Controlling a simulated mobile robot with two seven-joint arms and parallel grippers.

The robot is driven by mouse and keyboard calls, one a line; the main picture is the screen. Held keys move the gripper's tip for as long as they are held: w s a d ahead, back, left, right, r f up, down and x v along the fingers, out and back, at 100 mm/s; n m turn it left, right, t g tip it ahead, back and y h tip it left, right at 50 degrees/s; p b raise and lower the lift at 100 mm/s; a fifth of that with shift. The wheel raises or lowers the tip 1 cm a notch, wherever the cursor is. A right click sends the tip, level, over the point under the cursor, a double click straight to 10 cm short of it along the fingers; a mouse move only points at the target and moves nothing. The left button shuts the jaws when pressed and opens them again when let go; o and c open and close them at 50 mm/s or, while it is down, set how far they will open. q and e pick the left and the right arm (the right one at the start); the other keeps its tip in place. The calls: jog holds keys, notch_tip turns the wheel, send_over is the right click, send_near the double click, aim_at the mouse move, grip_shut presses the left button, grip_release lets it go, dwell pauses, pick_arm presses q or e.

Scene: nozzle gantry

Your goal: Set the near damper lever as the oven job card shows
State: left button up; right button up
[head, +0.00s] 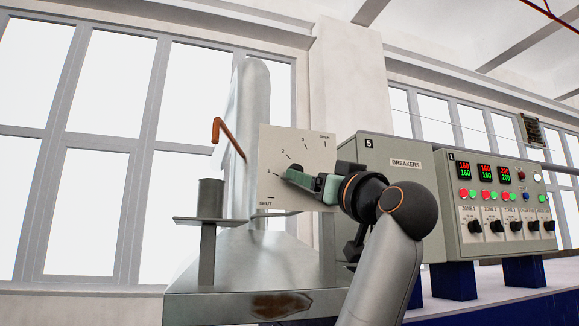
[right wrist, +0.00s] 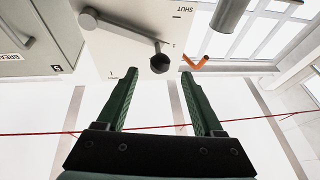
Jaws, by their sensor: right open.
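The near damper's pale dial plate (head: 268,150) stands upright, marked SHUT, 1, 2, 3 and OPEN. It also shows upside down in the right wrist view (right wrist: 120,15). There its grey lever (right wrist: 125,32) runs from a pivot to a black knob (right wrist: 160,63), which lies close to the mark after SHUT, seemingly 1; the exact setting is unclear. My right gripper (right wrist: 160,78) is open, its green fingers to either side of the knob's line, with the knob at or just beyond the tips. In the head view the right gripper (head: 308,187) hides the lever. I cannot make out a job card. My left gripper is not in view.
A grey breaker box (head: 385,148) and a control panel (head: 500,175) with lit displays and knobs stand right of the plate. An orange bent rod (head: 228,138) and a metal duct (head: 250,90) are behind it. A metal hood (head: 250,265) lies below.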

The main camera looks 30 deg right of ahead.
jog(key=p+x, duration=0.3)
jog(key=x, duration=0.5)
jog(key=shift+r, duration=0.1)
jog(key=shift+w+d+r+p, duration=0.15)
jog(key=shift+w+p, duration=0.15)
jog(key=shift+w, duration=0.45)
grip_shut()
dwell(0.5)
